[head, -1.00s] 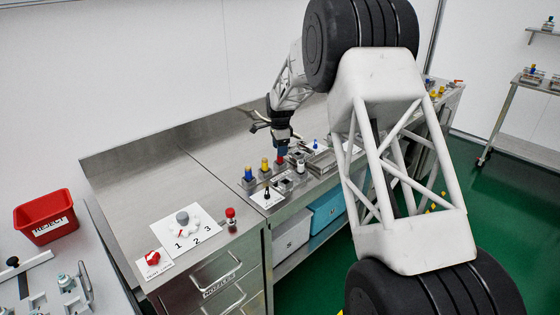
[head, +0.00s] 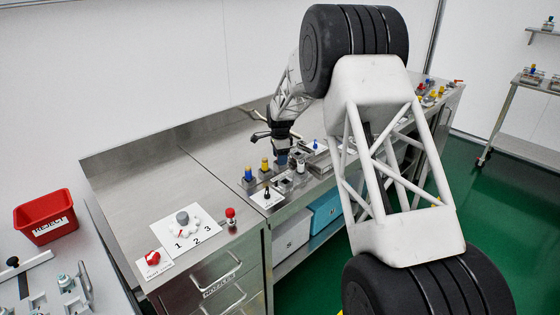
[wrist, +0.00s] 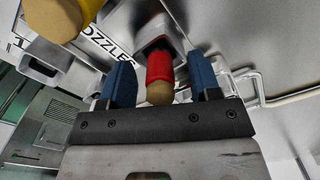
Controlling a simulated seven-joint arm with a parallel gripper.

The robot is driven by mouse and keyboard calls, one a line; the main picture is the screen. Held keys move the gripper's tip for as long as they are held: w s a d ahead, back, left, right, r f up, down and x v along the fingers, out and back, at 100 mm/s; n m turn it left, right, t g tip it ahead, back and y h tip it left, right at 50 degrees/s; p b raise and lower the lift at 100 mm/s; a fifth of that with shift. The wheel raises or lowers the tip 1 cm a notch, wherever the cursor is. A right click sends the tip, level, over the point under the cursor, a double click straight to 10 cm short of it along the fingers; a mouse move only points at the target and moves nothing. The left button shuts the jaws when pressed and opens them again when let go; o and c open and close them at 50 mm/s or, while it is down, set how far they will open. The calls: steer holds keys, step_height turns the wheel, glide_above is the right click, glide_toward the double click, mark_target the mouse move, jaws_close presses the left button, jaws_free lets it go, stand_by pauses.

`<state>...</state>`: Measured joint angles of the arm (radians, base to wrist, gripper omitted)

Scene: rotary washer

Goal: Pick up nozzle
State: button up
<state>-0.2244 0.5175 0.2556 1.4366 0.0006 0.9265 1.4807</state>
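A red nozzle (wrist: 159,66) with a brass-coloured end sits upright in a grey holder (wrist: 160,30) in the wrist view. My gripper (wrist: 160,70) is open, with one blue finger on each side of the red nozzle and a gap to each. In the head view my gripper (head: 282,156) is over the holder row and hides the red nozzle. A yellow nozzle (head: 265,163) and a blue nozzle (head: 248,174) stand in holders to its left. The yellow nozzle also shows large at the upper left of the wrist view (wrist: 88,8).
A small black-tipped part (head: 267,193) stands on a white card in front of the holders. A red-knobbed lever (head: 230,214) and a white card with numbers (head: 190,228) lie to the left. A red reject bin (head: 45,217) is at far left. The steel bench behind is clear.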

steer(key=c, duration=1)
steer(key=shift+r, duration=0.1)
steer(key=shift+r, duration=0.65)
step_height(320, 180, up, 2)
steer(key=shift+r, duration=0.1)
steer(key=s+d, duration=0.1)
steer(key=s, duration=0.3)
steer(key=s+d, duration=0.1)
steer(key=s, duration=0.3)
steer(key=s+d+r, duration=0.1)
steer(key=s, duration=0.4)
steer(key=shift+r, duration=0.1)
steer(key=shift+s+d, duration=0.25)
steer(key=shift+s, duration=1.05)
steer(key=shift+d+r, duration=0.1)
steer(key=shift+r, duration=0.05)
